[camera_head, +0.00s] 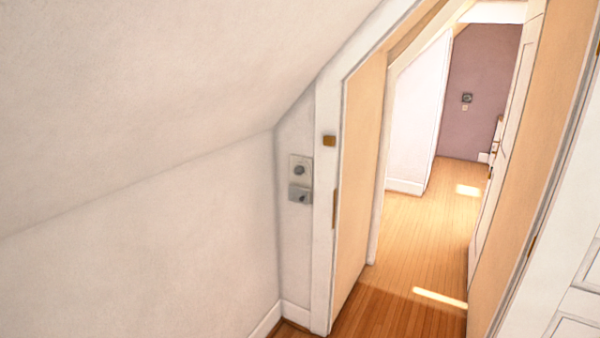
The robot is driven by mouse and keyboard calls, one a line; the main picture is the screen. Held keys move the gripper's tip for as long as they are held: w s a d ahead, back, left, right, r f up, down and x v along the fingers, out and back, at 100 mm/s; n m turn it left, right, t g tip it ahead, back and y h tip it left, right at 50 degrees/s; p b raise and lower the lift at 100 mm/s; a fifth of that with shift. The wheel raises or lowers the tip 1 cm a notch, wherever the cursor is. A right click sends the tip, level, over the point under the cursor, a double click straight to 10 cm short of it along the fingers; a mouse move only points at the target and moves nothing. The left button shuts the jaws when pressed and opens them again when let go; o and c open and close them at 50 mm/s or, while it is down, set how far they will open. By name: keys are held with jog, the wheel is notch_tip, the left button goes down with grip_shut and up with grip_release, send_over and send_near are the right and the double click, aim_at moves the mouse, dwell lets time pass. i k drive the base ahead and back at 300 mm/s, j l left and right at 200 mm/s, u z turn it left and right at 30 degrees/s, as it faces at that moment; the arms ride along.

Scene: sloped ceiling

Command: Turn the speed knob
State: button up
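A pale grey wall plate (300,179) is fixed to the narrow white wall left of the doorway. It has a round grey knob (299,170) on its upper part and a darker grey unit (299,194) on its lower part. No label is legible, so I cannot tell which part is the speed knob. A similar small dark round device (467,98) is on the purple wall in the far room, too small to make out. My gripper is not in view.
The sloped white ceiling (150,90) comes down low over the left side. An open doorway leads to a clear wooden floor (430,230). A white door (505,140) stands open at the right. White drawers (575,310) are at the lower right.

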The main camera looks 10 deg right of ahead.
aim_at(299, 170)
jog(key=i+l+u, duration=0.1)
jog(key=i+l, duration=0.35)
jog(key=l, duration=0.15)
jog(key=i+l+u, duration=0.15)
jog(key=i+l, duration=0.3)
jog(key=l, duration=0.2)
jog(key=i+l+u, duration=0.15)
jog(key=l, duration=0.2)
jog(key=i+l, duration=0.25)
jog(key=i+l+u, duration=0.15)
jog(key=l, duration=0.3)
jog(key=i+l+u, duration=0.1)
jog(key=i+l, duration=0.15)
jog(key=l, duration=0.15)
